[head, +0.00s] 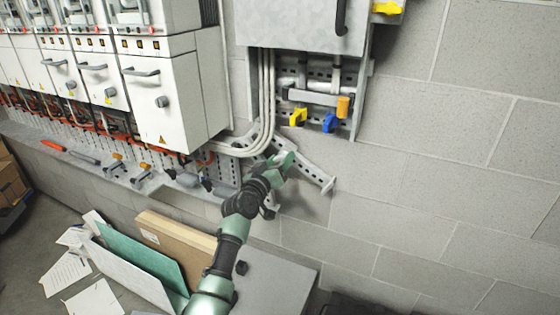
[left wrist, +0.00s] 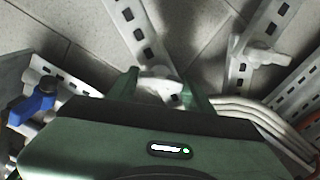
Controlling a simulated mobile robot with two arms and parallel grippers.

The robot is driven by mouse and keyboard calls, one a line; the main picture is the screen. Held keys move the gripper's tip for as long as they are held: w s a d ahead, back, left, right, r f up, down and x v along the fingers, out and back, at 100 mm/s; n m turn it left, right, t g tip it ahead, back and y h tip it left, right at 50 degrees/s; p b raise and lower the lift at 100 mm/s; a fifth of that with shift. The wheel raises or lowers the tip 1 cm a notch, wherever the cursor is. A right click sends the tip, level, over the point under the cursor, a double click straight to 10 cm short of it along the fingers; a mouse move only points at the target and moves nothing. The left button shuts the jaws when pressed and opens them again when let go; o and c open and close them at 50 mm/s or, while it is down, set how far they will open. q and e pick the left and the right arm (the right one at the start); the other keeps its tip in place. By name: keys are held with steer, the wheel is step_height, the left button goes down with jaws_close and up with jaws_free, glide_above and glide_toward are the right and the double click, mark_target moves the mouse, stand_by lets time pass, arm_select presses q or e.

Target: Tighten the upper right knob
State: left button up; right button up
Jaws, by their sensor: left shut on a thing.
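My left gripper (head: 287,160) is at the wall on a perforated metal strut, below the grey box. In the left wrist view, my gripper (left wrist: 162,88) is shut on a white knob (left wrist: 160,86), which sits between its two green fingers. The fingers and the palm partly hide this knob. A second white knob (left wrist: 262,56) sits on another perforated strut, to the right in that view and apart from the gripper. I cannot tell from the pictures how tight either knob is. My right gripper is not in view.
Bent white conduits (head: 268,100) run close beside the gripper. A yellow handle (head: 298,116), a blue handle (head: 331,122) and an orange one (head: 343,106) are above it. White cabinets (head: 165,90) stand left. Boards (head: 178,238) and papers lie below. The wall at right is clear.

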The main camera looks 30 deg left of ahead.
arm_select(q)
steer(key=shift+m, duration=0.3)
steer(key=m+b, duration=0.1)
steer(key=m, duration=0.1)
steer(key=shift+m, duration=0.3)
steer(key=m, duration=0.3)
steer(key=shift+m, duration=0.4)
steer(key=m, duration=0.4)
steer(key=shift+m+b, duration=0.3)
steer(key=shift+m, duration=1.7)
steer(key=o, duration=1.4)
steer(key=shift+d, duration=0.1)
steer(key=shift+s, duration=0.1)
